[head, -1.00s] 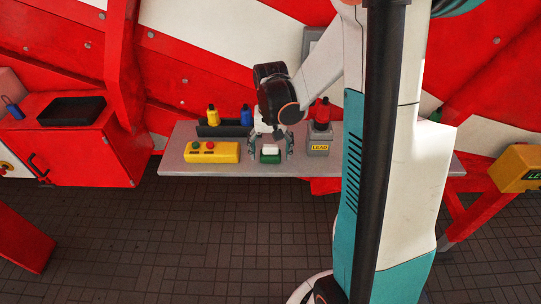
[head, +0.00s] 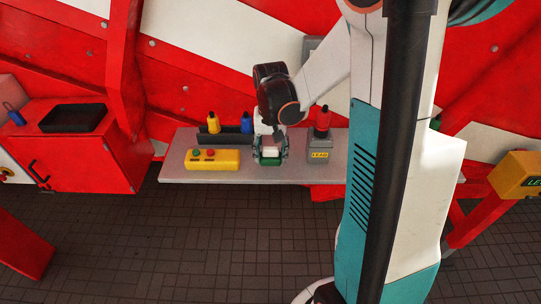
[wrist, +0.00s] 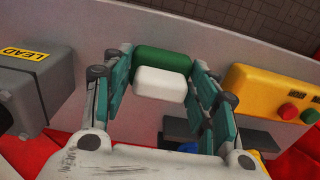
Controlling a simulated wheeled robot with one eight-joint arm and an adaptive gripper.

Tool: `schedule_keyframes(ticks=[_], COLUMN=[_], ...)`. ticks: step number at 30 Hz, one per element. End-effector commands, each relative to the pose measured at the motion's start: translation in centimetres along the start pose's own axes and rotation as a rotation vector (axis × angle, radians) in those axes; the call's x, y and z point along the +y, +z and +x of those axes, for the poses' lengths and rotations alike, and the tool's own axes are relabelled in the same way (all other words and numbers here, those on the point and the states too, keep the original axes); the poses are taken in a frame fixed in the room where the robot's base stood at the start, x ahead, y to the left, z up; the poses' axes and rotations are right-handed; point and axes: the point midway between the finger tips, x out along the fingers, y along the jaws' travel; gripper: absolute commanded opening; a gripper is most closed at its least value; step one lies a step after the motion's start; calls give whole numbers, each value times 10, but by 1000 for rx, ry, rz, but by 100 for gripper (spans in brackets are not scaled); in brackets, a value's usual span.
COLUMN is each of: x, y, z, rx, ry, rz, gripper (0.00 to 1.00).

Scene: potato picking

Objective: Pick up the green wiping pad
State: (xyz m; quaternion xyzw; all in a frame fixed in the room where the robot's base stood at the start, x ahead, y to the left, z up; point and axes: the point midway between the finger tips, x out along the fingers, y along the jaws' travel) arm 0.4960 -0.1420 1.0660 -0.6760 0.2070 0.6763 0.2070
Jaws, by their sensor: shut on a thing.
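The wiping pad (wrist: 165,59) has a green part and a white block (wrist: 161,83) joined to it. In the head view the pad (head: 270,162) is on or just above the grey shelf, with the white part (head: 270,152) behind the green. My gripper (head: 270,156) reaches down over the shelf and is shut on the pad. In the wrist view the two teal-padded fingers of my gripper (wrist: 162,75) are on either side of it. I cannot tell whether the pad touches the shelf.
The grey shelf (head: 300,174) also holds a yellow button box (head: 212,160) to the left, a grey box labelled LEAD (head: 319,150) to the right, and a dark holder with a yellow bottle (head: 213,123) and a blue bottle (head: 247,123) behind.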

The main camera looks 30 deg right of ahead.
Motion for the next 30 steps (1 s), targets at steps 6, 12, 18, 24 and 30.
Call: schedule_keyframes(ticks=[6,12,18,24,30], x=[0,0,0,0,0], y=[1,1,1,0,0], z=[-60,-115,-155,-175,-179], rx=[0,0,0,0,0], ry=[0,0,0,0,0], rz=[0,0,0,0,0], gripper=[26,26,26,26,26])
